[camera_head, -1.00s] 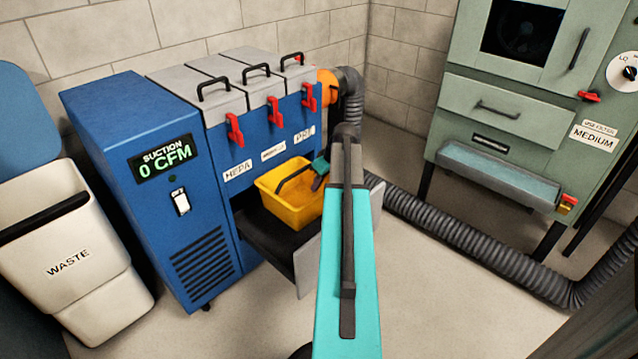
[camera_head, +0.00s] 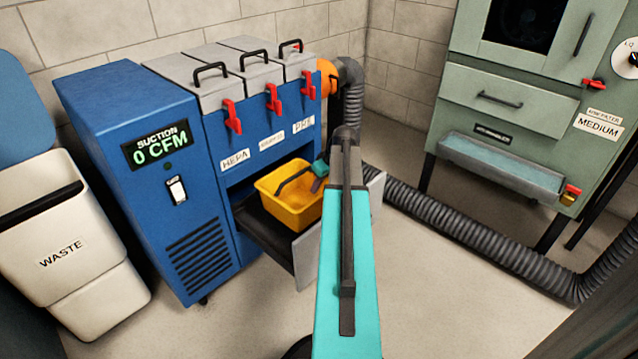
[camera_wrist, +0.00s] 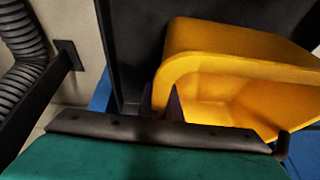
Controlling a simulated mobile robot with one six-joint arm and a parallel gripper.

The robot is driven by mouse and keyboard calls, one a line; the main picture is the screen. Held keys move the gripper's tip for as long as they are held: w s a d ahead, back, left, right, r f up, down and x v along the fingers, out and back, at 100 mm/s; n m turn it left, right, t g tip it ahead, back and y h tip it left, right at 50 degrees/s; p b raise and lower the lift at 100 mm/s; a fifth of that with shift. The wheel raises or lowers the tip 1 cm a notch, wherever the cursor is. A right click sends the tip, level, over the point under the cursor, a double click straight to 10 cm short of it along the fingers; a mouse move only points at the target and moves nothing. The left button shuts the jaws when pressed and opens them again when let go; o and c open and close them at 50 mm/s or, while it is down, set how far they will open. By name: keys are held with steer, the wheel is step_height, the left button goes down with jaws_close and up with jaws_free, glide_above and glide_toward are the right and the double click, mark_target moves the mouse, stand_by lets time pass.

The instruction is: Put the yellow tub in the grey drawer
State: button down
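The yellow tub (camera_head: 290,208) is upright within the opening of the grey drawer (camera_head: 308,258), which is pulled out of the blue cabinet. I cannot tell whether its base touches the drawer floor. My gripper (camera_head: 314,174) is at the tub's right rim, largely hidden behind my teal arm. In the wrist view the tub (camera_wrist: 220,60) fills the upper right, with a dark finger against the inside of its near wall. My gripper appears shut on that wall, though the fingertips are mostly hidden.
The blue cabinet (camera_head: 150,190) with red latches stands behind the drawer. A white waste bin (camera_head: 70,230) is at left. A grey ribbed hose (camera_head: 460,225) crosses the floor at right, below a green cabinet (camera_head: 530,105). Floor in front is clear.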

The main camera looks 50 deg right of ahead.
mark_target(317, 194)
steer(key=shift+f+b, duration=0.45)
steer(key=shift+f, duration=1.4)
steer(key=c, duration=1.9)
jaws_free()
steer(key=shift+r, duration=0.1)
steer(key=p+v, duration=0.5)
steer(key=v, duration=0.8)
steer(key=shift+s+r, duration=0.2)
steer(key=shift+r, duration=0.05)
steer(key=shift+d, duration=0.1)
